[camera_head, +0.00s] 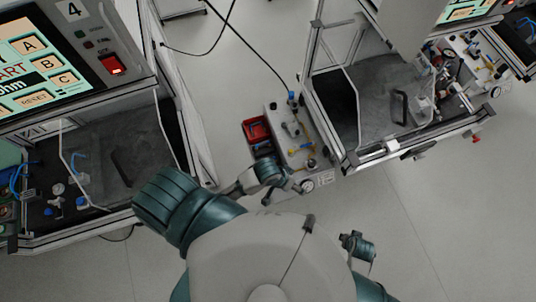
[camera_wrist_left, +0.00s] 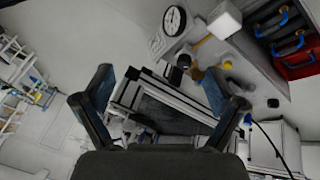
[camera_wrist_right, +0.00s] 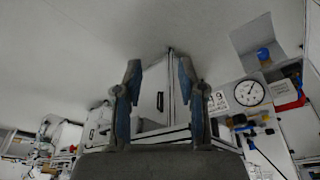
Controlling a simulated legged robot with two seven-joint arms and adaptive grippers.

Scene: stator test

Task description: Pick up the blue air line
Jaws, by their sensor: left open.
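Thin blue tubing (camera_head: 17,178) curls at the far left edge of the head view, in the left test station; I cannot tell whether it is the blue air line. My left gripper (camera_head: 290,187) is at the front of a small grey bench unit, far right of that tubing. In the left wrist view its fingers (camera_wrist_left: 160,85) are spread and empty. My right gripper (camera_head: 358,247) hangs over bare floor. In the right wrist view its fingers (camera_wrist_right: 159,75) stand apart with nothing between them. No blue line lies between either pair of fingers.
A dark cable (camera_head: 255,55) crosses the floor behind. The floor at lower right (camera_head: 450,230) is clear.

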